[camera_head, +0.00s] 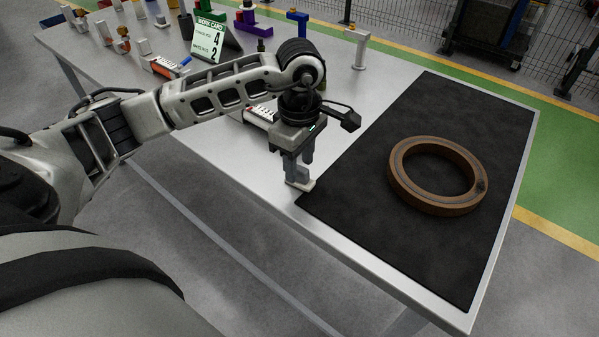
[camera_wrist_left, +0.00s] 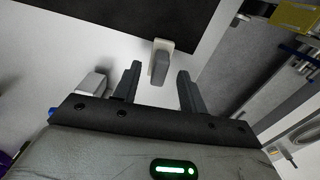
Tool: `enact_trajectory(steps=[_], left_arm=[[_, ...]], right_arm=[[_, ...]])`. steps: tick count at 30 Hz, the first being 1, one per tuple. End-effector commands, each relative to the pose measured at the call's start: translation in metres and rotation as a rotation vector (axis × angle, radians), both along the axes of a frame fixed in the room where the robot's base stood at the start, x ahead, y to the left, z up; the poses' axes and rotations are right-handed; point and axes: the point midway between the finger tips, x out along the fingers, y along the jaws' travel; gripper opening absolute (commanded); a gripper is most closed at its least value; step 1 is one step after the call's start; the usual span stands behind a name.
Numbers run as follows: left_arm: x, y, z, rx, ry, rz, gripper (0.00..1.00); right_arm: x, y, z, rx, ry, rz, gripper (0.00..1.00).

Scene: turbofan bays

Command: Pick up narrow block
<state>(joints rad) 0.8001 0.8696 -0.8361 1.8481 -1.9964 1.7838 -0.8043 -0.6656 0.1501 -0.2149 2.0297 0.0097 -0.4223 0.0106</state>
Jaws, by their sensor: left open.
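The narrow block (camera_head: 300,183), a small grey upright piece on a pale base, stands on the table beside the left edge of the black mat. It also shows in the left wrist view (camera_wrist_left: 159,66), between and slightly beyond my fingertips. My left gripper (camera_head: 298,160) points down over the block, with its fingers apart. In the left wrist view my left gripper (camera_wrist_left: 158,74) is open, one finger on each side of the block with a gap to both. My right gripper is not in view.
A brown ring (camera_head: 440,176) lies on the black mat (camera_head: 350,195). A pale box-shaped piece (camera_wrist_left: 90,82) is left of my fingers in the wrist view. A sign (camera_head: 212,38) and several coloured parts stand at the back. A grey post (camera_head: 358,48) stands behind.

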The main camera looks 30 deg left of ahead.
Motion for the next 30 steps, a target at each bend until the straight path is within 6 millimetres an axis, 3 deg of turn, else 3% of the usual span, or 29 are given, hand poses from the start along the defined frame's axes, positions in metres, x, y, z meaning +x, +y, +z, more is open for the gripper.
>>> enact_trajectory(steps=[5, 12, 13, 17, 30], left_arm=[[0.000, 0.000, -0.019, 0.000, 0.001, 0.000, 0.42], [0.000, 0.000, -0.022, 0.000, -0.001, -0.001, 0.42], [0.000, 0.000, -0.022, 0.000, -0.001, -0.001, 0.39], [0.000, 0.000, -0.022, 0.000, -0.001, 0.000, 0.03], [0.001, 0.000, -0.015, 0.000, -0.004, 0.000, 0.03]], right_arm=[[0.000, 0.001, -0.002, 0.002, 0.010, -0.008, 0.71], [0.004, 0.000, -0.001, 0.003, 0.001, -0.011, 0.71], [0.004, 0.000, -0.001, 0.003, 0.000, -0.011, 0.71], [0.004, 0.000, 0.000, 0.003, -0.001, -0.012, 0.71], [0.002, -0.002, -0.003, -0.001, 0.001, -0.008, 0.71]])
